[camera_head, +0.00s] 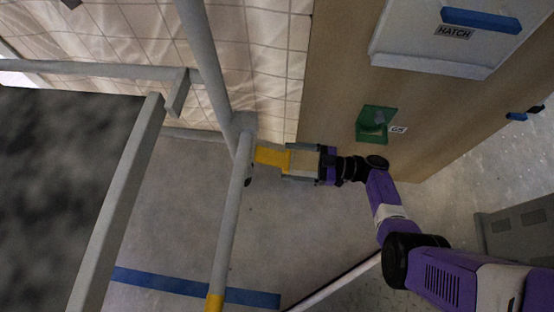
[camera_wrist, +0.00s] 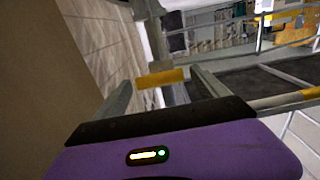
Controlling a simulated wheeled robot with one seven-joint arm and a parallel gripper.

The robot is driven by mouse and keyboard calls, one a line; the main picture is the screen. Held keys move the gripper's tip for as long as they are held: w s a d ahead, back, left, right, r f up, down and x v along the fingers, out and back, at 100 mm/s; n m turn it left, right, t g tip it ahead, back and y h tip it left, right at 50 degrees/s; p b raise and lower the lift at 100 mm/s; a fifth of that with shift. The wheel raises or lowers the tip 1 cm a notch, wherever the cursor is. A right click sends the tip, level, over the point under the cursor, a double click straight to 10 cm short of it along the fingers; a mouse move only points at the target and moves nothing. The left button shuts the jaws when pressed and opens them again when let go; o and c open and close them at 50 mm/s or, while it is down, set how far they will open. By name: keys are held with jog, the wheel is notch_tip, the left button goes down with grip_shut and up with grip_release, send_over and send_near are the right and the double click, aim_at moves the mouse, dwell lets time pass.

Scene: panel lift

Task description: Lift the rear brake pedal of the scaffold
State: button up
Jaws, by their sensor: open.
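The yellow pedal (camera_head: 270,156) sticks out to the right from the foot of a grey scaffold post (camera_head: 242,135). In the wrist view the yellow pedal (camera_wrist: 160,78) lies crosswise between and just beyond my fingertips. My gripper (camera_head: 286,162) points left at the pedal, with its fingers apart. In the wrist view my gripper (camera_wrist: 161,80) has one grey finger on each side and nothing clamped. I cannot tell whether a fingertip touches the pedal. The far side of the pedal is hidden.
A wooden panel wall (camera_head: 335,70) with a green bracket (camera_head: 375,122) and a white hatch (camera_head: 440,35) stands close beside my arm. Grey scaffold rails (camera_head: 115,205) and a dark deck (camera_head: 50,170) fill the left. Grey floor with a blue stripe (camera_head: 195,288) is open below.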

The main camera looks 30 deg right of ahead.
aim_at(284, 161)
jog(key=shift+b+x, duration=0.55)
jog(key=shift+x, duration=1.8)
grip_shut()
